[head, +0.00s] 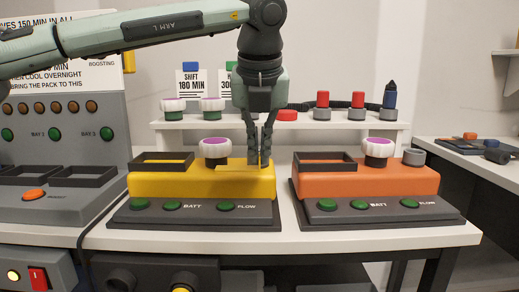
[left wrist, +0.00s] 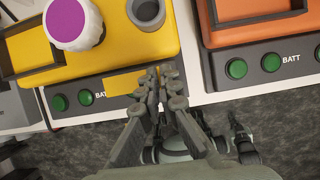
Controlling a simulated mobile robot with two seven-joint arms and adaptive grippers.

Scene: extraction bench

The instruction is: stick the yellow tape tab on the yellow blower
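The yellow blower (head: 200,186) stands on the bench with a white, purple-topped knob (head: 213,148) and a black open frame (head: 161,162) on top. It also fills the upper left of the left wrist view (left wrist: 110,50). My left gripper (head: 260,163) points down at the blower's right part, its fingers nearly closed on the yellow tape tab (head: 233,163). In the left wrist view the tab (left wrist: 121,85) sticks out left from the fingertips (left wrist: 159,72), over the blower's grey front panel. I cannot tell whether the tab touches the blower. My right gripper is not in view.
An orange blower (head: 365,187) stands to the right, a narrow gap away. Behind, a white shelf (head: 310,124) carries knobs and red and blue capped items. A grey charger (head: 60,205) stands at the left. A side table (head: 490,160) is at the right.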

